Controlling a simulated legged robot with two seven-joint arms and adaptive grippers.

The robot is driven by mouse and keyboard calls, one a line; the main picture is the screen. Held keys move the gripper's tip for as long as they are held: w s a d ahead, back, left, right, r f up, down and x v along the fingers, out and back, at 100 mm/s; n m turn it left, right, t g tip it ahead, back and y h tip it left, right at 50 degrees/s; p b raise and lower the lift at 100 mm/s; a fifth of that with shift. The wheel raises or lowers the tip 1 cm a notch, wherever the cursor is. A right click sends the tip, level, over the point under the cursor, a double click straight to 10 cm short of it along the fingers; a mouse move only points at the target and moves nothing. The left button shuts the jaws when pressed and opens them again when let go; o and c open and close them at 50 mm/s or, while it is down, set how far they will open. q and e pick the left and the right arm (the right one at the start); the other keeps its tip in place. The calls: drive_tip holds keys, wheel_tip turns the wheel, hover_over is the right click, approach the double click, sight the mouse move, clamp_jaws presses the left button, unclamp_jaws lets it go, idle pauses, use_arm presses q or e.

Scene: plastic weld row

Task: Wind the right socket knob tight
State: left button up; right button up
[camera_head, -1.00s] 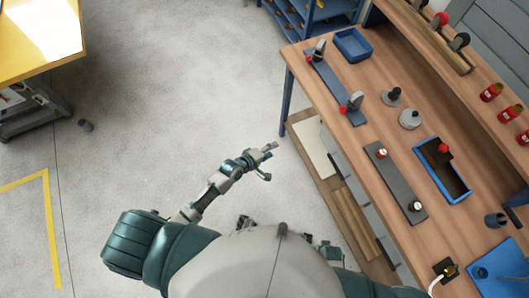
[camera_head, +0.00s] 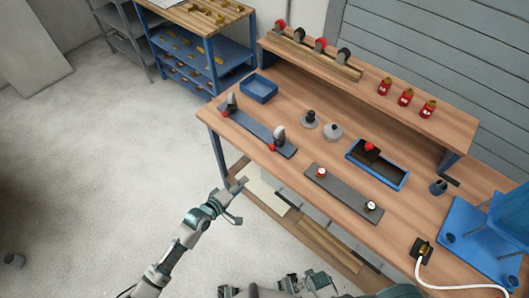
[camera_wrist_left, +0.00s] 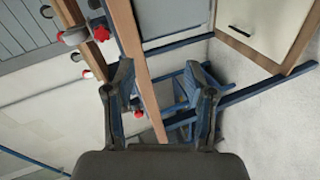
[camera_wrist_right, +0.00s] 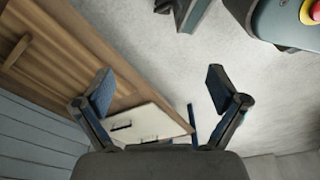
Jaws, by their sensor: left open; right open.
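A dark plate (camera_head: 345,190) lies near the bench's front edge. It carries a left knob (camera_head: 321,172) with red on it and a right knob (camera_head: 371,206) with a pale top. How tight either is cannot be told. My left gripper (camera_head: 238,201) is open and empty, off the bench's front edge and left of the plate. In the left wrist view its fingers (camera_wrist_left: 158,80) are apart, with bench parts beyond. In the right wrist view my right gripper (camera_wrist_right: 160,88) is open and empty, with floor and a cabinet panel beyond; neither knob shows there.
A bar (camera_head: 258,134) with two red-knobbed clamps lies left of the plate. A blue-rimmed tray (camera_head: 356,169) is behind the plate, a blue bin (camera_head: 259,88) at the back left. A white cable (camera_head: 440,287) crosses the right front.

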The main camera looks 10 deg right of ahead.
use_arm(q)
drive_tip(key=w+d+r+m+g+h, duration=0.1)
drive_tip(key=d+r+m+h, duration=0.15)
drive_tip(key=r+m, duration=0.5)
drive_tip(key=w+a+r+m+g, duration=0.1)
drive_tip(key=a+r+m+g, duration=0.1)
drive_tip(key=a+r+m, duration=0.3)
drive_tip(key=y, duration=0.1)
approach(270, 148)
drive_tip(key=shift+m, duration=0.35)
drive_tip(key=b+x, duration=0.2)
drive_tip(key=x, duration=0.6)
drive_tip(key=shift+w+d+f, duration=0.1)
drive_tip(key=shift+w+d, duration=0.05)
drive_tip(key=shift+d, duration=0.2)
drive_tip(key=shift+w+d+f, duration=0.1)
drive_tip(key=shift+w+d, duration=0.1)
drive_tip(key=shift+d, duration=0.2)
use_arm(e)
drive_tip(key=w+r, duration=0.3)
drive_tip(key=r, duration=1.3)
drive_tip(key=shift+t, duration=0.4)
drive_tip(key=shift+r, duration=0.1)
use_arm(q)
clamp_jaws()
